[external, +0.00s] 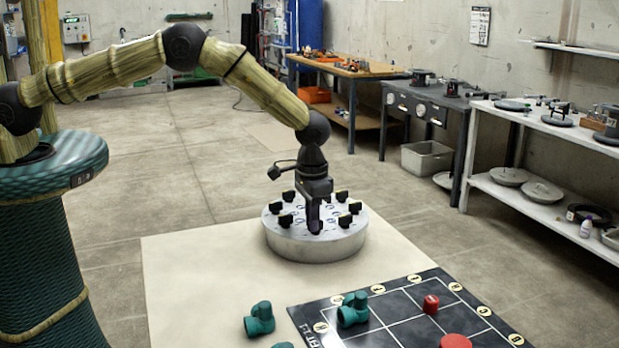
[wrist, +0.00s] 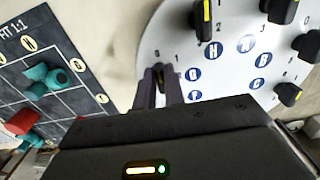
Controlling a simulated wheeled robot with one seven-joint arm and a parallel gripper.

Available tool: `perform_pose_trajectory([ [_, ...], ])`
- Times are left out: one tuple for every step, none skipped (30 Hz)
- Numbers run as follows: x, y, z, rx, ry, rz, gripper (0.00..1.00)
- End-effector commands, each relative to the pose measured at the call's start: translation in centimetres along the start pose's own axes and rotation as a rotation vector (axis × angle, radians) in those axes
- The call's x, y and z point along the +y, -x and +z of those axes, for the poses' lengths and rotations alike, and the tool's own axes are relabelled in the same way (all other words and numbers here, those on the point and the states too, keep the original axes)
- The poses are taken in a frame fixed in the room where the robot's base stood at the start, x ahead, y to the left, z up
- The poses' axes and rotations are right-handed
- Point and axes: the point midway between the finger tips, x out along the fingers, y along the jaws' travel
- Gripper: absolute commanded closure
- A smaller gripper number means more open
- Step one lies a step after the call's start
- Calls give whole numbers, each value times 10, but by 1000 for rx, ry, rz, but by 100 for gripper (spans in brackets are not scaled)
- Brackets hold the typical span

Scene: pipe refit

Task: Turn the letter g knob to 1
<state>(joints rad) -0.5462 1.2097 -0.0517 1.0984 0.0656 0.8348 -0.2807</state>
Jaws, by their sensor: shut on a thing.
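A round, pale grey dial block (external: 318,243) stands on the cream mat with a ring of black knobs on top. The dial face (wrist: 225,100) shows in the wrist view with blue letter discs, one of which (wrist: 193,74) looks like G. My gripper (external: 315,226) points down at the near edge of the dial. In the wrist view, my gripper (wrist: 160,88) has its two fingers shut around a black knob (wrist: 158,74) beside that disc. A bit of the knob shows between the fingertips. Its pointer setting is mostly hidden, so I cannot tell which number it faces.
Other black knobs with yellow marks (wrist: 203,20) stand close around the held one. A black grid board (external: 400,318) with green pipe fittings (external: 353,310) and red pieces (external: 431,304) lies to the front right. Another green fitting (external: 260,320) lies on the mat (external: 195,270).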

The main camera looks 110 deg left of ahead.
Motion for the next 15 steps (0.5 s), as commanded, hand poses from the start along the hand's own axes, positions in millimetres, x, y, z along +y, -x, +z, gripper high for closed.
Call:
perform_pose_trajectory([
  [0,0,0,1,-11,1,100],
  [0,-1,0,1,-19,1,100],
  [0,-1,0,1,-32,1,100],
  [0,-1,0,1,-45,1,100],
  [0,-1,0,1,-57,1,100],
  [-1,-2,0,1,-77,1,100],
  [-1,-2,0,1,-92,0,100],
  [-1,-2,0,1,-110,0,100],
  [-1,-2,0,1,-134,0,100],
  [-1,-2,0,1,-155,0,100],
  [-2,-2,0,1,-177,0,100],
  [-2,-2,0,1,-207,0,100],
  [-2,-2,0,1,-230,1,100],
  [-2,-3,0,0,-256,1,100],
  [-2,-3,0,0,-290,1,100],
])
